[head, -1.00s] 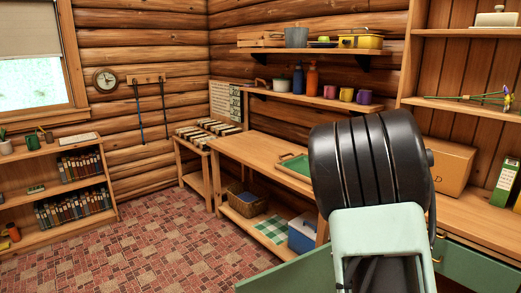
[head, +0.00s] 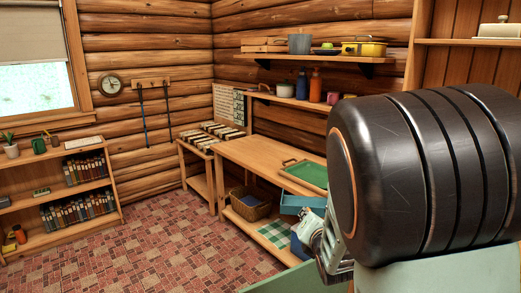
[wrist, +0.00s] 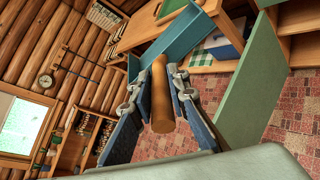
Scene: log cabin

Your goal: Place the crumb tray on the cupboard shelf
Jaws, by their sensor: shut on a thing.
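The crumb tray (wrist: 178,44) looks like a blue, shallow box with a round wooden handle (wrist: 161,100). My gripper (wrist: 160,78) is shut on that handle, one finger on each side, and holds the tray out ahead in the air. In the head view, part of the blue tray (head: 303,203) shows in front of the workbench, beside my gripper (head: 313,228). My dark arm hides much of the right side there. A green cupboard door (wrist: 245,100) stands open right of the tray in the wrist view. Wooden boards (wrist: 298,52) show beyond it; the cupboard shelf is not clearly seen.
The wooden workbench (head: 245,152) carries a green tray (head: 306,174). Its lower shelf holds a basket (head: 249,205) and a green checked cloth (head: 274,234). The open door's edge (head: 285,281) is close to my gripper. The brick floor (head: 165,245) at left is clear.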

